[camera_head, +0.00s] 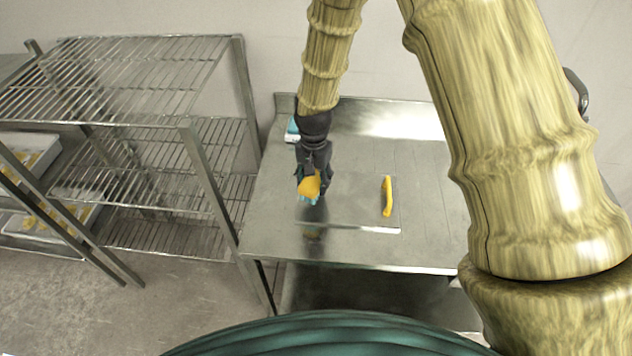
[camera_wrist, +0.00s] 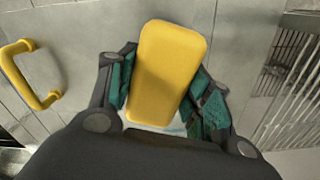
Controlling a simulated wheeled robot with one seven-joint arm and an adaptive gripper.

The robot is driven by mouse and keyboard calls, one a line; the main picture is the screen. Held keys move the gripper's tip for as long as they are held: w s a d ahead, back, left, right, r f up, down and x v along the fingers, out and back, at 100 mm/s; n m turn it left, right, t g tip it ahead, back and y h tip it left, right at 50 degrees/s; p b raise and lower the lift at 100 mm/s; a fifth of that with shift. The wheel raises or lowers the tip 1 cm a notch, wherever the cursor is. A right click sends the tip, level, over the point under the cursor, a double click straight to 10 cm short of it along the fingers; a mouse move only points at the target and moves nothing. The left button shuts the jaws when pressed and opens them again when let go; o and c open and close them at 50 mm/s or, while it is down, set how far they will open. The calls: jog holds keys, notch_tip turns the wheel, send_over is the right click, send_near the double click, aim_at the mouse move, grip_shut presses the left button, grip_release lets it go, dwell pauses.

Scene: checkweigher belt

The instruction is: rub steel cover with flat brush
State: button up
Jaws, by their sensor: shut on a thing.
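My gripper (camera_head: 312,180) is shut on the flat brush (camera_head: 309,187), which has a yellow body and blue-teal bristles. In the wrist view the yellow brush body (camera_wrist: 165,72) sits tilted between the two teal-padded fingers, and its bristles are mostly hidden. The steel cover (camera_head: 350,205) is a flat, shiny sheet on the table, with a yellow handle (camera_head: 387,197) toward its right side. The handle also shows at the left of the wrist view (camera_wrist: 30,75). The brush is over the cover's left part; I cannot tell whether the bristles touch it.
The steel table (camera_head: 420,250) has a raised back edge. A small blue and white object (camera_head: 292,130) stands at its back left corner. A wire shelf rack (camera_head: 120,80) stands left of the table, with trays of yellow items (camera_head: 45,215) beyond. The table's right part is partly hidden by my arm.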

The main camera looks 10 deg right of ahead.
jog(key=shift+r+p, duration=1.05)
jog(key=shift+r, duration=0.9)
